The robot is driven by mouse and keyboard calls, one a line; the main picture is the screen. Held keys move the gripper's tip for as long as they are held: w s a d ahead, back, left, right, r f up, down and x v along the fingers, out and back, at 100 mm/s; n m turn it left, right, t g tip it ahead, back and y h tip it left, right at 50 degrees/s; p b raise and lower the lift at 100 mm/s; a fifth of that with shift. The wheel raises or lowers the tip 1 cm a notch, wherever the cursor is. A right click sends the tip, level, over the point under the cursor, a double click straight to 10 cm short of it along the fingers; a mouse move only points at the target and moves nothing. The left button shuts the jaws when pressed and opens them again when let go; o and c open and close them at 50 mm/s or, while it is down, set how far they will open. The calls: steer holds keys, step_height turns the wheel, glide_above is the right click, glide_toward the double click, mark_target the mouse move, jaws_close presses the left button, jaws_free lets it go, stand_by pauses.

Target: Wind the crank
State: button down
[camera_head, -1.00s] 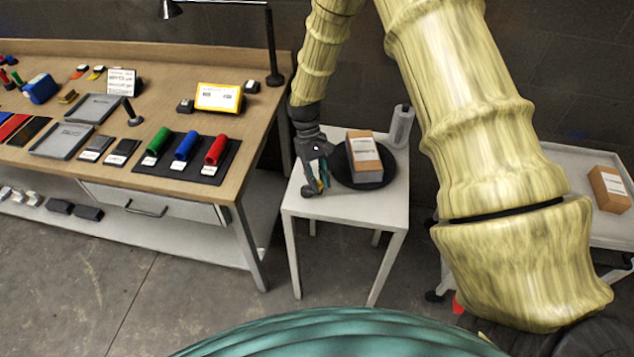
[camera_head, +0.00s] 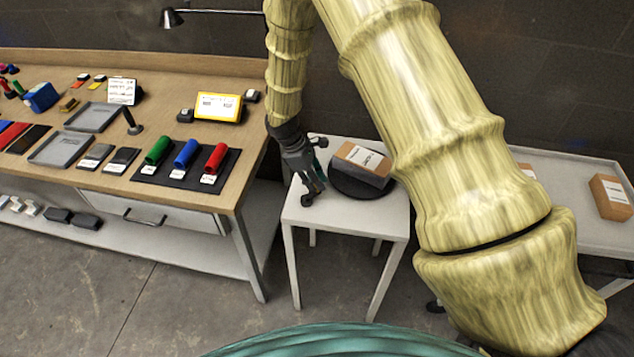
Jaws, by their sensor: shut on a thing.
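A small white table (camera_head: 345,222) carries a round black turntable (camera_head: 362,190) with a brown box (camera_head: 363,165) with a white label on it. My gripper (camera_head: 313,188) points down at the left side of this table, beside the turntable. It is shut on the crank, which is mostly hidden behind the fingers. A dark knob and a bit of teal show just right of the gripper, but I cannot tell which part they belong to. The box sits turned at an angle on the turntable.
A wooden workbench (camera_head: 60,180) stands at the left, with green, blue and red rollers (camera_head: 185,154) on a black mat and a yellow-framed display (camera_head: 218,106). A grey cart (camera_head: 560,170) with another brown box (camera_head: 611,197) stands at the right. My arm covers the space between.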

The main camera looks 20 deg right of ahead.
steer(key=shift+w+a+n+t+h, duration=0.1)
steer(key=shift+w+n+t+h, duration=0.15)
steer(key=shift+n, duration=0.4)
steer(key=shift+w+n+t+h, duration=0.15)
steer(key=shift+n+t, duration=0.2)
steer(key=shift+n, duration=0.3)
steer(key=c, duration=1.3)
jaws_free()
steer(key=shift+w+a+r, duration=0.1)
steer(key=v, duration=1.1)
steer(key=shift+r, duration=0.45)
steer(key=shift+f, duration=0.1)
